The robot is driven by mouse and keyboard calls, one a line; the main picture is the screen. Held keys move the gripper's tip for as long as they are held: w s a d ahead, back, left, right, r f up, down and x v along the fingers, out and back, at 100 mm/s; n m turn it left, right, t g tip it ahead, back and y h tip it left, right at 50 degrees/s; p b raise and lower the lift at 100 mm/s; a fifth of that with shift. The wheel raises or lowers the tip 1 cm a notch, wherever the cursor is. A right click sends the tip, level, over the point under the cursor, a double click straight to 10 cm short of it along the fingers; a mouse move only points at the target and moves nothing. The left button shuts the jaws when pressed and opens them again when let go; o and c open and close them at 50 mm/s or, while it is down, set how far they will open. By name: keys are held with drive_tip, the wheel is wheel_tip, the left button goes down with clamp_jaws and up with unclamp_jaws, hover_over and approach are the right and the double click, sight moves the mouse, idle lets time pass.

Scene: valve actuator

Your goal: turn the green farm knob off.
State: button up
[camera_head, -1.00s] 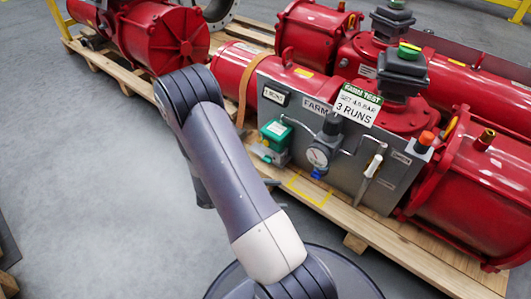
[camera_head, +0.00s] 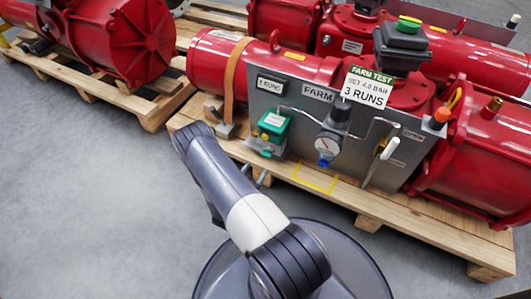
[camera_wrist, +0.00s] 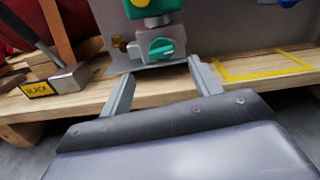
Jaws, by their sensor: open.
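The green farm knob (camera_wrist: 161,48) sits on a small grey block under a green-topped unit (camera_head: 273,127) on the grey FARM panel (camera_head: 300,118). In the wrist view it is upper middle, beyond my fingertips, with its raised grip lying roughly sideways. My gripper (camera_wrist: 160,77) is open and empty, its two fingers set apart to the left and right below the knob, and no contact shows. In the head view the knob is too small to read clearly, and my arm hides most of the gripper.
A pressure gauge (camera_head: 327,147) and a white-handled lever (camera_head: 388,150) stand to the right on the panel. A grey block with a yellow BLACK label (camera_wrist: 68,78) lies left of the knob. A yellow outlined square (camera_head: 316,178) marks clear wood on the pallet (camera_head: 400,222).

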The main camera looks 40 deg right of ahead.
sight(266, 155)
drive_tip(key=b+x, duration=0.3)
drive_tip(key=x, duration=0.7)
drive_tip(key=shift+s, duration=0.1)
drive_tip(key=c, duration=1)
drive_tip(key=shift+m, duration=0.8)
drive_tip(key=shift+o, duration=0.2)
drive_tip(key=o, duration=1)
drive_tip(key=shift+c, duration=0.2)
